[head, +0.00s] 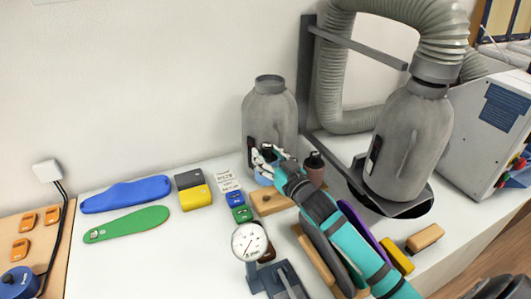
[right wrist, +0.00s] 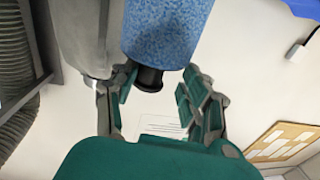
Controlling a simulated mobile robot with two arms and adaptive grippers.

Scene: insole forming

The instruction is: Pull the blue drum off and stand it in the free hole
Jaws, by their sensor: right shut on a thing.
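The blue drum (right wrist: 165,35) is speckled blue with a black hub at its end and shows large in the right wrist view. In the head view only a small bluish patch (head: 262,180) shows by my gripper. My right gripper (head: 266,157) is shut on the drum; in the right wrist view its fingers (right wrist: 160,98) are at the hub end. A tan wooden block (head: 268,204) lies just below the gripper, with a dark hole in its top. A brown drum with a black top (head: 315,168) stands right of the gripper. My left gripper is not in view.
A grey bottle-shaped machine body (head: 270,115) is right behind the gripper; another (head: 410,140) with a hose stands right. Blue (head: 125,194) and green (head: 127,224) insoles lie left. A dial gauge (head: 249,242) stands in front.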

